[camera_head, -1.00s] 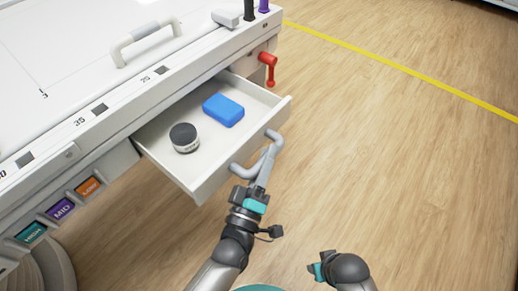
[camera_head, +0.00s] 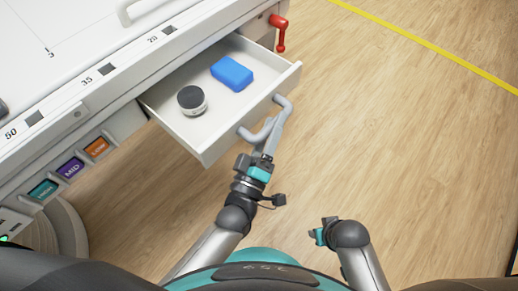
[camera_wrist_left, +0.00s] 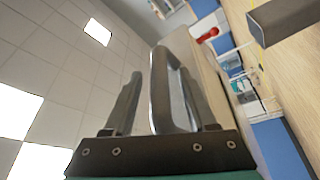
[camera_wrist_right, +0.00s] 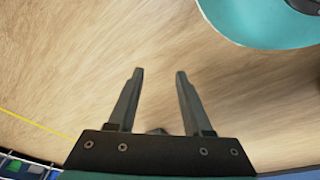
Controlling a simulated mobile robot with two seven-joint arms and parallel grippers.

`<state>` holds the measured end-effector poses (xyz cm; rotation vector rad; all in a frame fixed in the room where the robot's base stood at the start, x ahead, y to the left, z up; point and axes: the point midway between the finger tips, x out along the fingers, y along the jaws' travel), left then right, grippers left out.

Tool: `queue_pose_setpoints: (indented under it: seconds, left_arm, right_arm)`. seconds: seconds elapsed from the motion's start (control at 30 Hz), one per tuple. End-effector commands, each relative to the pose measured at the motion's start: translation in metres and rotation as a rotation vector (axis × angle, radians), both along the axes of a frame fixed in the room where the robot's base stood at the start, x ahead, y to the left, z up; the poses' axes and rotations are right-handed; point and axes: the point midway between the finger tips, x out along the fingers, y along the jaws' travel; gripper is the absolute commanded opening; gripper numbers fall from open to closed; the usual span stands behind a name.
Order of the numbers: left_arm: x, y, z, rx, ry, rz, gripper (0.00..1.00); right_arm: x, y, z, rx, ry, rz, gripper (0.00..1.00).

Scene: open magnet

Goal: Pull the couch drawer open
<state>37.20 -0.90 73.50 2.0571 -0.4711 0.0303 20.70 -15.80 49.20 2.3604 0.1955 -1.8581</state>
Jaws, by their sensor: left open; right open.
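The couch drawer (camera_head: 208,125) is pulled out from the white couch side in the head view. A blue box (camera_head: 232,73) and a dark-lidded round jar (camera_head: 192,100) lie inside it. The drawer's grey handle (camera_head: 264,126) is on its front face. My left gripper (camera_head: 268,146) is at the handle; in the left wrist view the handle (camera_wrist_left: 165,85) stands between its open fingers (camera_wrist_left: 155,105). My right gripper (camera_head: 318,232) is open and empty above the floor, low in the head view; its fingers also show in the right wrist view (camera_wrist_right: 159,75).
The couch (camera_head: 75,75) fills the upper left, with a red lever (camera_head: 279,32) beside the drawer. Buttons marked HIGH, MID (camera_head: 71,168) and LOW sit on its side. The wooden floor (camera_head: 400,150) to the right is clear, with a yellow line (camera_head: 430,45).

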Motion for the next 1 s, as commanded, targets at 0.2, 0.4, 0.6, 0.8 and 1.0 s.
queue_pose_setpoints:
  seconds: [0.2, 0.4, 0.6, 0.8, 1.0]
  left_arm:
    - [-0.043, 0.014, -0.009, 0.003, 0.007, -0.003, 0.57]
    - [-0.088, 0.029, -0.02, 0.003, 0.006, -0.003, 0.57]
    - [-0.119, 0.041, -0.027, 0.002, 0.003, -0.001, 0.57]
    - [-0.132, 0.045, -0.03, 0.001, 0.001, 0.0, 0.57]
    - [-0.133, 0.046, -0.03, 0.0, 0.0, -0.001, 0.57]
  right_arm:
    - [-0.013, -0.005, -0.02, -0.009, 0.028, 0.001, 0.5]
    - [-0.018, -0.011, -0.034, -0.015, 0.026, 0.003, 0.5]
    - [-0.021, -0.014, -0.042, -0.019, 0.023, 0.003, 0.5]
    - [-0.022, -0.015, -0.044, -0.02, 0.024, 0.004, 0.5]
    - [-0.022, -0.015, -0.045, -0.02, 0.024, 0.004, 0.5]
